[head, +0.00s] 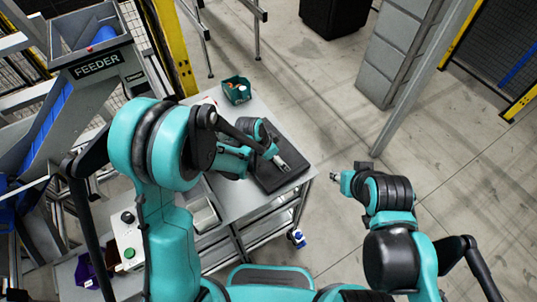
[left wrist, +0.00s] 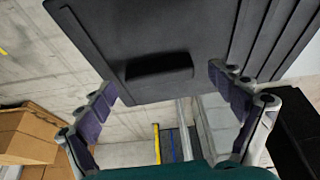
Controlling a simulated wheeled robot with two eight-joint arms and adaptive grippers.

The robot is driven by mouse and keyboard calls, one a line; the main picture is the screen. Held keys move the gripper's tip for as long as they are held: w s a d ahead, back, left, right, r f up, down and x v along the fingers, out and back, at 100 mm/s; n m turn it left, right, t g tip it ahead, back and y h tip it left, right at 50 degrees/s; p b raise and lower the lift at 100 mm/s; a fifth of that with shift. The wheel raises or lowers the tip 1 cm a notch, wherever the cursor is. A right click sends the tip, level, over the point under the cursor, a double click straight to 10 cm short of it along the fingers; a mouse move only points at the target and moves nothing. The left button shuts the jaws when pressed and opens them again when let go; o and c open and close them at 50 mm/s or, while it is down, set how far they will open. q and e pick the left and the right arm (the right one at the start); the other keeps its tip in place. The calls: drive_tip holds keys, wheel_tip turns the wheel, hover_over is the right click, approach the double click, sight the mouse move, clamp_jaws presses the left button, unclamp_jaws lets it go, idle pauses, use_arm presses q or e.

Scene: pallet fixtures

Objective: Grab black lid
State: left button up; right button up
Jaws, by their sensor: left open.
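The black lid (head: 270,184) lies flat on the grey table near its right side. My left gripper (head: 282,163) is above the lid in the head view and hides part of it. In the left wrist view the lid (left wrist: 150,30) fills the upper part, with a raised black handle (left wrist: 160,68) near its edge. My left gripper (left wrist: 162,84) is open there, with its purple-padded fingers on either side of the handle and nothing held. My right gripper (head: 336,176) hangs over the floor to the right of the table, away from the lid; its finger opening is too small to tell.
A green bin (head: 236,90) with small items stands at the back of the table. The grey feeder (head: 95,50) is at the upper left. A grey post (head: 420,80) and cabinet stand at the back right. The floor right of the table is mostly clear.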

use_arm(q)
drive_tip(key=c, duration=1.8)
drive_tip(key=shift+c, duration=0.9)
drive_tip(key=shift+r, duration=0.15)
